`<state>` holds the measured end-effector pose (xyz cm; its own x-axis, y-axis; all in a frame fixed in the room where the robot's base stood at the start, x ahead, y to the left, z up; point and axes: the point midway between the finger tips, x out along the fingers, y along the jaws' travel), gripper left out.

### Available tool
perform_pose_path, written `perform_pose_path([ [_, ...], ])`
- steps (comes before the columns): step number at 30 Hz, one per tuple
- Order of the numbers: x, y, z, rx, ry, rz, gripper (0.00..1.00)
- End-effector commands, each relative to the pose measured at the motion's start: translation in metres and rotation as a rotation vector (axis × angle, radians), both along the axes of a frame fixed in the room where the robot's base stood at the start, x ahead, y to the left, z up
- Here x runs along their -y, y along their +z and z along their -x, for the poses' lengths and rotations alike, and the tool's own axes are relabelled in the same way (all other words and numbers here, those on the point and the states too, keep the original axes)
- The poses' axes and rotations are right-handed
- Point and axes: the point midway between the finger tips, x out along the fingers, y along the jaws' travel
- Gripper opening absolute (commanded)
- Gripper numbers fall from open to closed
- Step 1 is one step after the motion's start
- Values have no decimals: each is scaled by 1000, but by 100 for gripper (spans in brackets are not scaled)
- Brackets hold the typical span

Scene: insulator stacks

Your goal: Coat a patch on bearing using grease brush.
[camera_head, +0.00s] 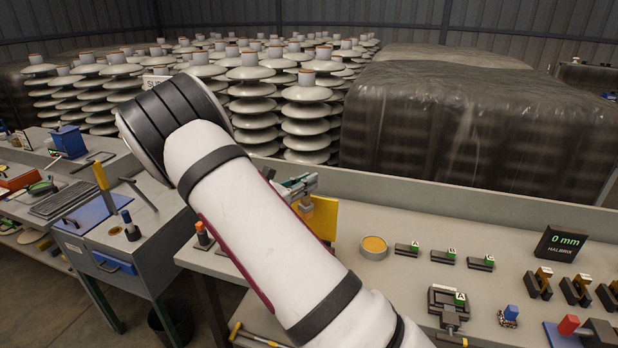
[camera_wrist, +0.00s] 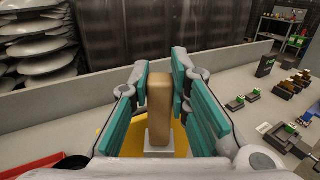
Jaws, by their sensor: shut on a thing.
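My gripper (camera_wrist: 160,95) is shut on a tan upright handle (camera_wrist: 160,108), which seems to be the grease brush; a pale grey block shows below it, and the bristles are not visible. In the head view my gripper (camera_head: 300,187) is partly hidden behind my arm, with the brown handle (camera_head: 306,207) beneath it, in front of a yellow panel. A round tin with orange-yellow content (camera_head: 374,247), perhaps grease, stands to the right on the bench. I cannot tell for sure which piece is the bearing; small dark blocks with green labels A (camera_head: 407,248), B (camera_head: 443,255) and C (camera_head: 481,262) lie beyond the tin.
The yellow panel (camera_head: 325,218) stands close behind my gripper. A clamp-like fixture labelled A (camera_head: 447,305), a display reading 0 mm (camera_head: 560,243) and dark brackets (camera_head: 575,290) occupy the right bench. Insulator stacks (camera_head: 305,115) and a wrapped load (camera_head: 480,120) stand behind the bench's raised back edge.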

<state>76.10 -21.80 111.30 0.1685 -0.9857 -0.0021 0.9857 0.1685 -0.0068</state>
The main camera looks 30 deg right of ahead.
Motion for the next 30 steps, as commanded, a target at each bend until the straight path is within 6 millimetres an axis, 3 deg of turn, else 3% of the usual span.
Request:
perform_pose_path([
  [5, 1, -6, 0, 2, -7, 2, 0],
  [18, 1, -46, -1, 1, -5, 2, 0],
  [30, 1, -49, 0, 2, -5, 2, 0],
])
